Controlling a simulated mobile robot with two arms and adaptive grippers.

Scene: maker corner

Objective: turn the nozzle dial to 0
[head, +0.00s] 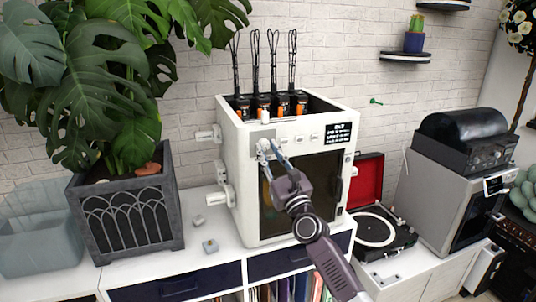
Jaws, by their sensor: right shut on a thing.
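The white printer-like machine (232,139) stands on the white cabinet, with a dark window in its front. A small pale knob (263,144), apparently the nozzle dial, is at the upper left of its front panel. My right gripper (267,150) reaches up from the lower right and is shut on this dial. The fingers partly cover the dial, so its pointer and marks cannot be read. A small black display (338,132) is at the panel's upper right, its text too small to read. My left gripper is not in view.
A plant in a dark planter (128,222) stands left of the machine. Small pale blocks (210,246) lie on the cabinet top between them. A record player (378,234) with an open red-lined lid is at the right, beside a grey appliance (437,207).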

